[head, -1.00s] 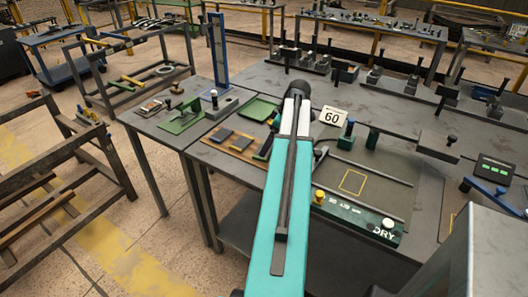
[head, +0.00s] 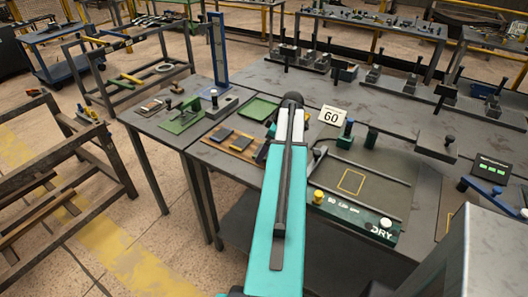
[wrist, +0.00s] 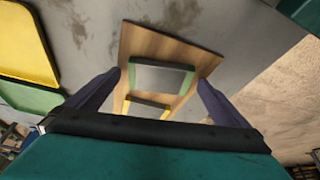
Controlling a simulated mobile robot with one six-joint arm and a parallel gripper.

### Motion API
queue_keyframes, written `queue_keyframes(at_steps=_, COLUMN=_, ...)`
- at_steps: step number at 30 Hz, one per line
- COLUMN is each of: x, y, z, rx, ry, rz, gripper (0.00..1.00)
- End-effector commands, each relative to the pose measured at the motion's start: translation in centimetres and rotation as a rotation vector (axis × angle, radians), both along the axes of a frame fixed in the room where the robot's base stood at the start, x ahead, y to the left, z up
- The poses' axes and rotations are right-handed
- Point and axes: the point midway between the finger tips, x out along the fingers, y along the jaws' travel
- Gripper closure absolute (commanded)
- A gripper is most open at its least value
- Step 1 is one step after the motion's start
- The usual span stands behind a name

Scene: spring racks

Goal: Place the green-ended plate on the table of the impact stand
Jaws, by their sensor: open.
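In the wrist view a dark grey plate with green ends (wrist: 160,77) lies on a wooden board (wrist: 130,42). My gripper (wrist: 159,79) is open, its two dark fingers apart on either side of the board with nothing held between them. In the head view the board (head: 207,143) lies left of my arm with two dark plates on it; their end colours are too small to tell. My gripper is mostly hidden behind my arm there. A tall blue column (head: 218,50) stands at the back left of the table; it may be the impact stand, but I cannot tell for sure.
A yellow-ended plate (wrist: 147,107) lies beside the green-ended one. A yellow tray (wrist: 25,45) and a green tray (wrist: 28,98) lie left of the board. A green fixture (head: 183,117) stands at the table's left. A sign reading 60 (head: 332,117) stands right of my arm.

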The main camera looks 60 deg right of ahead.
Motion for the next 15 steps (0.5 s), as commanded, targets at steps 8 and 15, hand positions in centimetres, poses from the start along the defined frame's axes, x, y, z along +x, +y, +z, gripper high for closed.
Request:
queue_keyframes(at_steps=8, x=0.02, y=0.02, z=0.02, rx=0.0, ry=0.0, rz=0.0, gripper=0.15)
queue_keyframes(at_steps=15, x=0.04, y=0.04, z=0.02, rx=0.0, ry=0.0, rz=0.001, gripper=0.56)
